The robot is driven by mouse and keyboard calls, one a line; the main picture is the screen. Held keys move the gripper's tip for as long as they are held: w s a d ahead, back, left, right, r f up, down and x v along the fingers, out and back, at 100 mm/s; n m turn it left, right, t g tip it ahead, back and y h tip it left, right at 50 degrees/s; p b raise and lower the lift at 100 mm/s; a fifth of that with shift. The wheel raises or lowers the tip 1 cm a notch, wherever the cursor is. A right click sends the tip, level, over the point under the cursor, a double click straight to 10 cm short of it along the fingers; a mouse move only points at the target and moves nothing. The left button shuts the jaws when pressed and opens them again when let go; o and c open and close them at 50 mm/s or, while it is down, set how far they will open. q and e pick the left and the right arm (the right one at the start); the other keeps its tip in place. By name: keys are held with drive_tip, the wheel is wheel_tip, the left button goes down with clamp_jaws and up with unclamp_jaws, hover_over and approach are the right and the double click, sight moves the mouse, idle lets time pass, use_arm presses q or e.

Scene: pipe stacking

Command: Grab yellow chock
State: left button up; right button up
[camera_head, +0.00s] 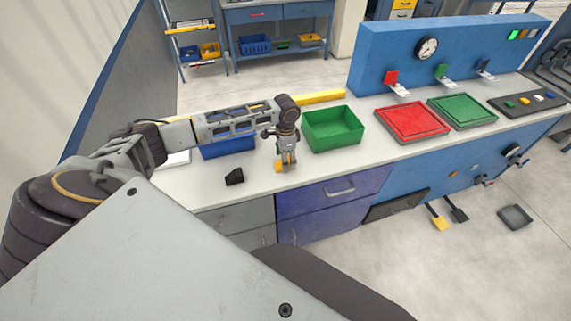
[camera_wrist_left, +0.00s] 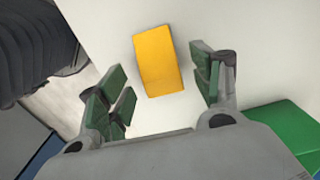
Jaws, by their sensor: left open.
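The yellow chock (camera_head: 278,167) lies on the white worktop near its front edge, partly hidden by my left gripper. In the left wrist view the yellow chock (camera_wrist_left: 159,61) shows as a slightly tilted rectangle lying between the lines of the two fingers, a little beyond the fingertips. My left gripper (camera_head: 287,165) points down at the chock. Its green-padded fingers (camera_wrist_left: 157,90) are spread open and hold nothing. My right gripper is in neither view.
A black chock (camera_head: 235,177) lies on the worktop to the left. A green bin (camera_head: 333,144) stands right of the gripper, and a blue bin (camera_head: 228,152) stands behind my arm. A yellow bar (camera_head: 320,97) lies at the back. Red (camera_head: 411,122) and green panels are further right.

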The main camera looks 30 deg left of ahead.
use_arm(q)
drive_tip(key=shift+f, duration=1.05)
drive_tip(key=shift+c, duration=0.5)
drive_tip(key=c, duration=1)
drive_tip(key=shift+c, duration=0.2)
drive_tip(key=shift+r, duration=5)
